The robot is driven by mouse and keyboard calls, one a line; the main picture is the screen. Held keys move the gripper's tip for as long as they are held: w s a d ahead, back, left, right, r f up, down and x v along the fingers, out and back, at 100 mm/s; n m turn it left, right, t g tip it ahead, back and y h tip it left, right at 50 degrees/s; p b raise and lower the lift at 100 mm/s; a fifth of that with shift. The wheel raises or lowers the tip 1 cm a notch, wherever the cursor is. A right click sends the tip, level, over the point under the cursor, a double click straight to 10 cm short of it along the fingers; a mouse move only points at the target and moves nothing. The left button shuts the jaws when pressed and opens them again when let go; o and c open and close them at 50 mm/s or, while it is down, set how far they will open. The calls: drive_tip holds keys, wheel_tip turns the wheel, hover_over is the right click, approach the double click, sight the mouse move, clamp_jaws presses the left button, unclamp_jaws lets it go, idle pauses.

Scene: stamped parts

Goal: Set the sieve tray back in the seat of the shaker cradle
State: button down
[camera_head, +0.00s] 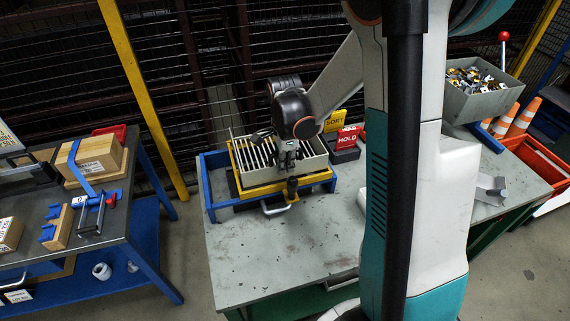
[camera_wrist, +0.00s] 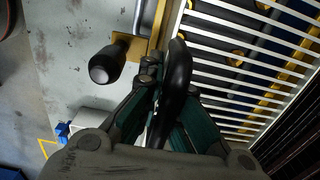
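The sieve tray (camera_head: 313,166), a pale box with white slats, is over the shaker cradle on the bench. The cradle has a yellow frame (camera_head: 262,190) inside a blue outer frame (camera_head: 209,200). In the head view, my gripper (camera_head: 289,160) is at the tray's near side. In the wrist view, the gripper's teal fingers (camera_wrist: 160,115) are closed around a black curved handle (camera_wrist: 178,72) beside the slats (camera_wrist: 240,58). Yellow and blue parts show through the slats. Whether the tray rests in the seat or hangs just above it cannot be told.
A black knob (camera_wrist: 107,66) stands on the yellow frame close to my fingers. Yellow SORT (camera_head: 335,120) and red HOLD (camera_head: 347,138) signs stand behind right. A grey bin of parts (camera_head: 484,104) is at far right. The bench front (camera_head: 275,255) is clear.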

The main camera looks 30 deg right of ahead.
drive_tip(key=shift+f+b, duration=1)
drive_tip(key=shift+f, duration=0.3)
drive_tip(key=c, duration=1.7)
unclamp_jaws()
wheel_tip(320, 180, up, 12)
